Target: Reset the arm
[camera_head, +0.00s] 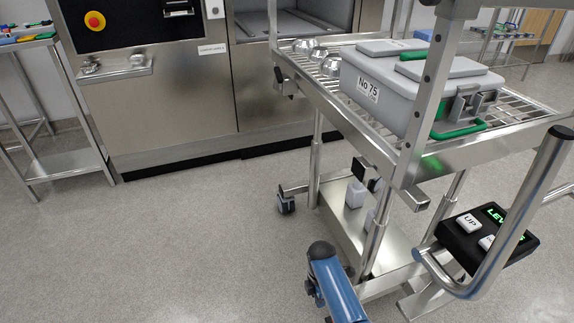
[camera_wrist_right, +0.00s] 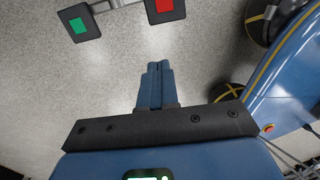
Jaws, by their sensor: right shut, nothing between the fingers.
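My right gripper (camera_wrist_right: 158,66) shows in the right wrist view with its two blue fingers pressed together and nothing between them. It is above the grey speckled floor, apart from any object. In the head view a blue part of my arm with a dark rounded joint comes up from the bottom edge, in front of the trolley's lower shelf. My left gripper is in neither view.
A steel trolley (camera_head: 330,92) stands at the right, bearing a grey case (camera_head: 385,100) labelled No 75. A control box (camera_head: 480,240) is by its handle. Green (camera_wrist_right: 79,24) and red (camera_wrist_right: 165,10) pads lie ahead of the fingers.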

